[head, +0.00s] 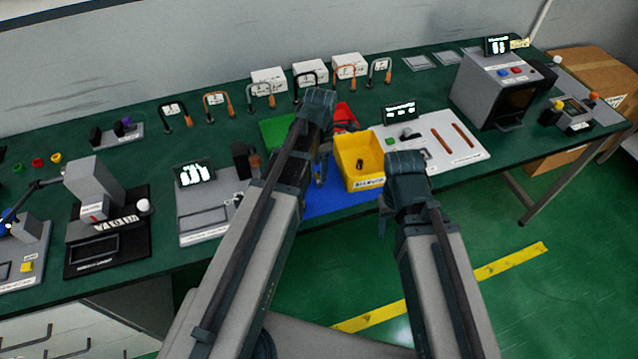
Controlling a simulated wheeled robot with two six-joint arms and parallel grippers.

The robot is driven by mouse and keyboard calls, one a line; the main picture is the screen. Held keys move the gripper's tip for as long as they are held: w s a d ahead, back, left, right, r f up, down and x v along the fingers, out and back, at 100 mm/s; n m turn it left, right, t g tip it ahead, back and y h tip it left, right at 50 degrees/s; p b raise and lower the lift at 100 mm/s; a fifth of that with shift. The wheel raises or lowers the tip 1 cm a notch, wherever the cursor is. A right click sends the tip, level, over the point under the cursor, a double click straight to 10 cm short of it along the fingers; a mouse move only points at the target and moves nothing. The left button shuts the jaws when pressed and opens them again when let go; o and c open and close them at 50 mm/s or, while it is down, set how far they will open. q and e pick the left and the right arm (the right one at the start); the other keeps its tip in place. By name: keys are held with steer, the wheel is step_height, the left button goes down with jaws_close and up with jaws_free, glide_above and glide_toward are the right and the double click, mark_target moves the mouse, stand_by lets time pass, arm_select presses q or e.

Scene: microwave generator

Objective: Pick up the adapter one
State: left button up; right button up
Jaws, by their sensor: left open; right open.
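A small dark brown piece (360,164) lies inside the yellow bin (364,184); it may be the adapter, but it is too small to tell for sure. No label elsewhere clearly marks an adapter. My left gripper (321,172) is open, pointing down just left of the yellow bin, above the blue area (322,203). Its arm hides part of the green, red and blue areas. My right gripper (383,218) is open, pointing down by the bin's front right corner, near the table's front edge. Both look empty.
The green table (255,107) carries a white board with two brown rods (452,140), a grey microwave-like box (500,90), and several cables with orange or black handles along the back. A grey device (205,222) stands left of my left arm.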

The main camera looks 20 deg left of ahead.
mark_target(319, 172)
arm_select(q)
step_height(319, 172, down, 5)
steer(key=b, duration=0.5)
steer(key=shift+a+f, duration=0.15)
steer(key=shift+c, duration=0.3)
jaws_close()
